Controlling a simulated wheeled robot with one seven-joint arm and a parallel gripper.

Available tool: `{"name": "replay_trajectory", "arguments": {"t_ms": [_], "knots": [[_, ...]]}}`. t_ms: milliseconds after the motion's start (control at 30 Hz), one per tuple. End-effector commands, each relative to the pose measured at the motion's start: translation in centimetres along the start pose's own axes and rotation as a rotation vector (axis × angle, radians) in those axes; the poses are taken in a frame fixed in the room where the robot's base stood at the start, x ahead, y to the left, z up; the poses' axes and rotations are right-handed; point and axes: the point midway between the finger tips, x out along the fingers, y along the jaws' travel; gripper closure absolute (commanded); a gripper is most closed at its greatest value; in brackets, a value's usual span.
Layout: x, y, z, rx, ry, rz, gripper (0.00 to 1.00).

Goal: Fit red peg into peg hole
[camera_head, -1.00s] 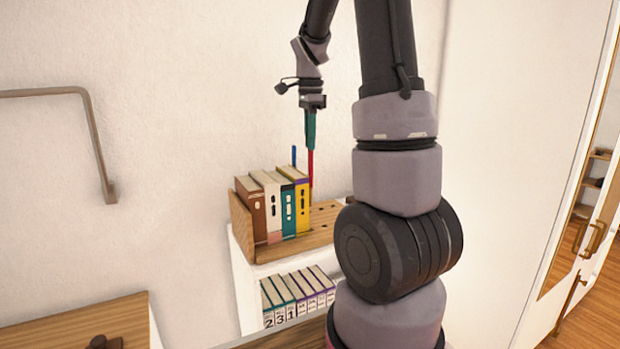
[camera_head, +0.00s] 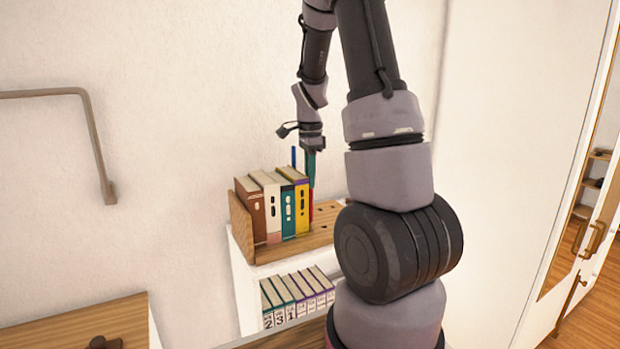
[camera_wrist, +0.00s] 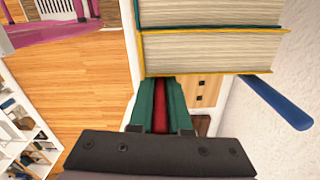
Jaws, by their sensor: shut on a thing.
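The red peg (camera_head: 312,208) points down below my gripper (camera_head: 311,184), just right of the books in the head view. Its lower end is hidden by the yellow book, so I cannot tell whether it touches the board or is in a hole. In the wrist view my gripper (camera_wrist: 160,115) has its two green fingers shut on the red peg (camera_wrist: 161,100). The wooden board (camera_head: 300,246) on the shelf top has several small dark holes right of the books; some also show on the board in the wrist view (camera_wrist: 207,88).
A row of upright books (camera_head: 272,208) stands close left of my gripper; in the wrist view the books (camera_wrist: 210,52) are right beside the fingers. More books (camera_head: 298,297) fill the lower shelf.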

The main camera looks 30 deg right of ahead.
Motion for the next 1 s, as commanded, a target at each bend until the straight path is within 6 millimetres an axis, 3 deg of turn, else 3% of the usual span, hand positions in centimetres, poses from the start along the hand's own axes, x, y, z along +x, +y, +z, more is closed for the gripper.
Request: {"name": "replay_trajectory", "arguments": {"t_ms": [67,100,133,167,200,567,733,1000], "knots": [[0.2,0.0,0.0,0.000,0.000,0.001,1.00],[0.3,0.0,0.0,0.000,0.000,0.001,0.80],[0.2,0.0,0.0,0.000,0.000,0.000,0.69],[0.2,0.0,0.0,0.000,0.000,0.000,0.57],[0.2,0.0,0.0,0.000,0.000,0.000,0.54],[-0.2,-0.1,0.0,0.000,0.000,-0.002,0.54],[-2.8,-0.1,0.1,-0.001,0.000,-0.005,0.54],[-8.6,-0.1,0.0,-0.001,0.000,-0.005,0.54]]}}
